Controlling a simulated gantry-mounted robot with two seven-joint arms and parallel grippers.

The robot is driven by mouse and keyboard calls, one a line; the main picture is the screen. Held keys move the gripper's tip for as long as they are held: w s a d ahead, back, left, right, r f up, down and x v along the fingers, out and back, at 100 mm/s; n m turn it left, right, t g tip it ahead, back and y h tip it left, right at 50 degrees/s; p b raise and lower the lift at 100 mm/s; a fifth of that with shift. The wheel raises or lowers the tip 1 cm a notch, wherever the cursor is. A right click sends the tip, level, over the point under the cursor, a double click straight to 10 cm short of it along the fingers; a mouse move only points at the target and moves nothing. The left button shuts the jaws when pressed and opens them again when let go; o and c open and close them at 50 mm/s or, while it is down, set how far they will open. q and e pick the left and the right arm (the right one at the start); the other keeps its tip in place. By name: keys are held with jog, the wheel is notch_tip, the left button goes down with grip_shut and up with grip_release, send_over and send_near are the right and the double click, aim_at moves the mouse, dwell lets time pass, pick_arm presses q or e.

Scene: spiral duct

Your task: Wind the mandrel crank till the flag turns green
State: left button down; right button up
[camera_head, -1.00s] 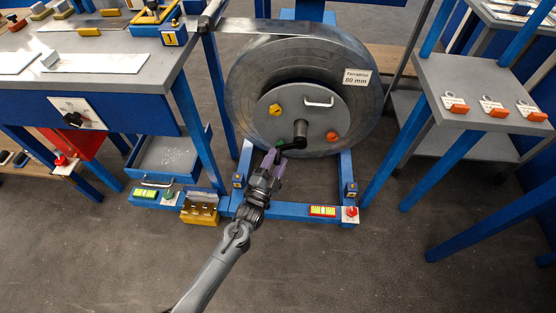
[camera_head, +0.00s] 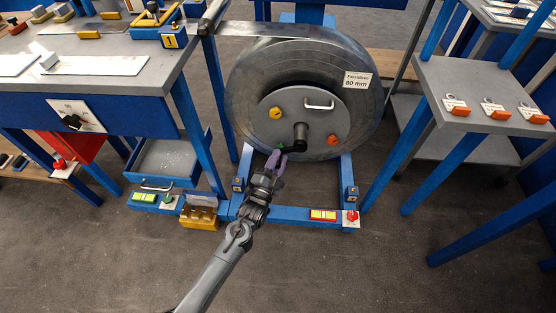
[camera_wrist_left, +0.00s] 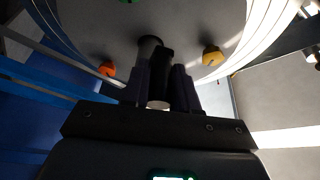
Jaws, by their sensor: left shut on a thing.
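The mandrel crank (camera_head: 300,139) is a black arm at the middle of a grey face plate, on a large steel coil drum marked 80 mm. My left gripper (camera_head: 279,157) is at the lower left of the crank's hub. In the left wrist view, its two dark fingers (camera_wrist_left: 160,88) are shut around a black crank handle (camera_wrist_left: 159,70), with the hub close behind it. A red-framed yellow indicator (camera_head: 323,214) is on the blue base rail; I cannot tell whether it is the flag. My right gripper is not in view.
The face plate carries a yellow knob (camera_head: 275,113), an orange knob (camera_head: 333,140) and a pale handle (camera_head: 318,104). A workbench (camera_head: 120,80) stands at left, a grey side table (camera_head: 470,85) at right. Blue frame posts flank the drum. The floor in front is clear.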

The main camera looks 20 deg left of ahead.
pick_arm(q)
jog(key=r+m+p, duration=0.1)
jog(key=p, duration=0.2)
jog(key=r+m+g+h+p, duration=0.1)
jog(key=m+p, duration=0.1)
jog(key=p, duration=0.1)
jog(key=r+m+p, duration=0.2)
jog(key=p, duration=0.2)
jog(key=shift+a+g, duration=0.3)
jog(key=shift+g, duration=0.1)
jog(key=shift+m+p, duration=0.5)
jog(key=shift+p, duration=0.15)
jog(key=shift+f, duration=0.1)
jog(key=c, duration=1)
grip_release()
jog(key=shift+s+f, duration=0.1)
jog(key=shift+o, duration=0.2)
